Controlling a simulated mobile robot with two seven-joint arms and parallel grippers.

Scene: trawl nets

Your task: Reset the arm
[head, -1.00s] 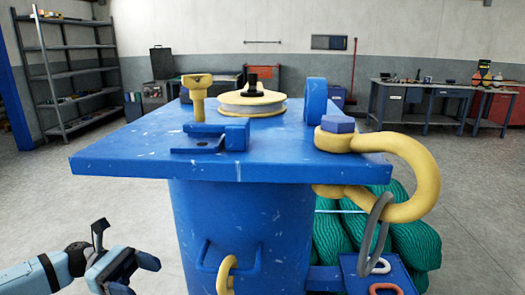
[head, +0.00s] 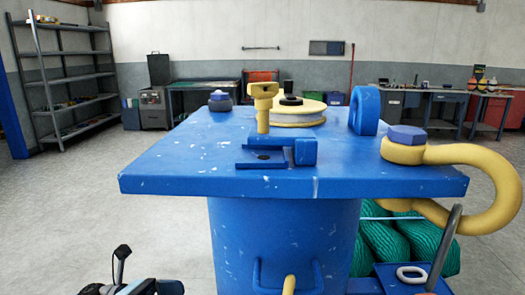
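My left gripper (head: 150,288) shows only in part at the bottom left edge of the head view, left of the blue pedestal and below its top plate. The frame edge cuts off most of it, so I cannot tell whether it is open or shut. I see nothing held in the part that shows. The rest of the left arm is out of frame. My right arm and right gripper are not in view.
A blue pedestal (head: 225,240) with a wide top plate (head: 200,160) stands close ahead. A yellow shackle (head: 505,190) sticks out at its right. Green net bundles (head: 440,240) lie behind. Shelves (head: 75,75) and workbenches (head: 432,105) line the back. Floor at left is clear.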

